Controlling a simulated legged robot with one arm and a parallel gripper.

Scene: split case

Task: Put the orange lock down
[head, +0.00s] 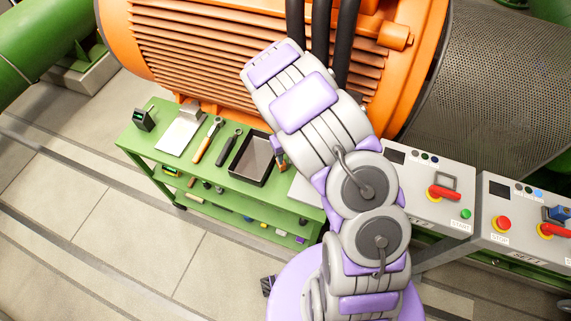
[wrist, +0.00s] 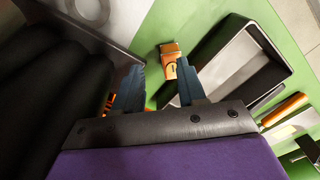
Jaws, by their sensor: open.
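The orange lock (wrist: 170,60) is in the wrist view, between the green bench top and my fingers. A dark mark shows on its face. My gripper (wrist: 162,76) is open. Its two dark blue fingers are spread, with the lock beyond and between their tips, partly overlapped by the right finger. I cannot tell whether the lock touches a finger or rests fully on the bench. In the head view, a small orange patch, likely the lock (head: 282,162), shows at the right of the black tray. My arm hides much of the area there.
Control boxes with red handles (head: 443,192) stand at the right. The large orange motor (head: 200,45) is behind the bench.

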